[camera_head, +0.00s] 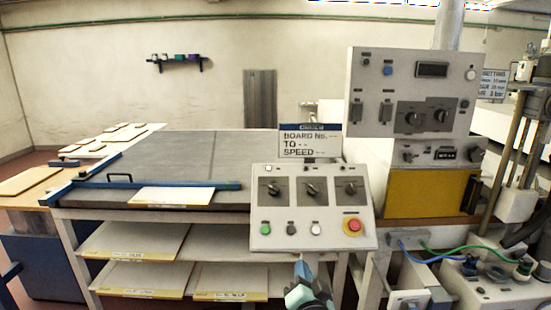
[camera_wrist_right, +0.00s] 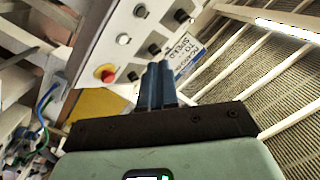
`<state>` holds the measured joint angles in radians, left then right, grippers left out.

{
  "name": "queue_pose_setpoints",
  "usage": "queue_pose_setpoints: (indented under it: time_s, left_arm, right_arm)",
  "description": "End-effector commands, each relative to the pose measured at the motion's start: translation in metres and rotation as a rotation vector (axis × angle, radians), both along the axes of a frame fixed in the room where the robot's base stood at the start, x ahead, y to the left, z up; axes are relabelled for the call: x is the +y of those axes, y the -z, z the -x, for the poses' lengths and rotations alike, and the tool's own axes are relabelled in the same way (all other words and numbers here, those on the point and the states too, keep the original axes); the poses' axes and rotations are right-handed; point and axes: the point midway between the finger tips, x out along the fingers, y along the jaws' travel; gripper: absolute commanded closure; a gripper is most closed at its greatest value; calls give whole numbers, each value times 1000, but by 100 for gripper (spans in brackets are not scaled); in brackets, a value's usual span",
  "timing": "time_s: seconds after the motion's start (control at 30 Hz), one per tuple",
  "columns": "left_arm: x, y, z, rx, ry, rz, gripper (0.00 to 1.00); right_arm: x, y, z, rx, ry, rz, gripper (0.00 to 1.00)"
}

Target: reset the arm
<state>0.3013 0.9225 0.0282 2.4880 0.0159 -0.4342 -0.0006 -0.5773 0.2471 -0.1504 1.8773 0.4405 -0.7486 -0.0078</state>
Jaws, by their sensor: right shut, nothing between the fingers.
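My right gripper (camera_head: 304,268) shows at the bottom middle of the head view, just below the front edge of the sloped control panel (camera_head: 262,236). In the right wrist view its two blue fingers (camera_wrist_right: 157,70) are together with nothing between them. The panel, with knobs, several buttons and a red stop button (camera_head: 354,225), lies beyond the fingers; the red button also shows in the wrist view (camera_wrist_right: 105,73). I cannot tell from these views how far the fingertips are from the panel. My left gripper is not in view.
A grey-topped bench (camera_head: 255,143) with a blue bar (camera_head: 110,185) and a white board (camera_head: 172,196) stands left of the panel. Boards lie on shelves below. A tall control cabinet (camera_head: 360,65) with a yellow front stands right. Blue and green hoses (camera_head: 447,256) hang at lower right.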

Motion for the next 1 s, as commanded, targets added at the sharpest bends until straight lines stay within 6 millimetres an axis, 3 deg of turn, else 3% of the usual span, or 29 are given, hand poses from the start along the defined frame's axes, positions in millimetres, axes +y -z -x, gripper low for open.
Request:
queue_pose_setpoints:
  time_s: [0.03, 0.17, 0.27, 0.4, 0.47, 0.6, 0.7, 0.8, 0.9, 1.0]
  left_arm:
    - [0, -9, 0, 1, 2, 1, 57]
    - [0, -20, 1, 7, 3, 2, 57]
    - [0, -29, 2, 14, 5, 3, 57]
    - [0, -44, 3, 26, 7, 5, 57]
    - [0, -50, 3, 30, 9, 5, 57]
    - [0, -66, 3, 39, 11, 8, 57]
    - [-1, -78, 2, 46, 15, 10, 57]
    - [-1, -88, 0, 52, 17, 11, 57]
    - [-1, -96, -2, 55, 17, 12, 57]
    - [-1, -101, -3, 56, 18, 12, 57]
  right_arm:
    - [-3, 40, -3, 86, -9, 52, 100]
    - [-11, 116, 3, 248, -42, 139, 100]
    - [-23, 181, 19, 395, -72, 199, 100]
    - [-44, 274, 64, 636, -128, 258, 100]
    - [-53, 310, 91, 744, -156, 272, 100]
    - [-70, 380, 171, 1002, -231, 269, 100]
    - [-76, 413, 238, 1183, -296, 236, 100]
    - [-75, 429, 301, 1339, -360, 183, 100]
    - [-70, 433, 350, 1453, -416, 129, 100]
    - [-64, 431, 381, 1521, -457, 88, 100]
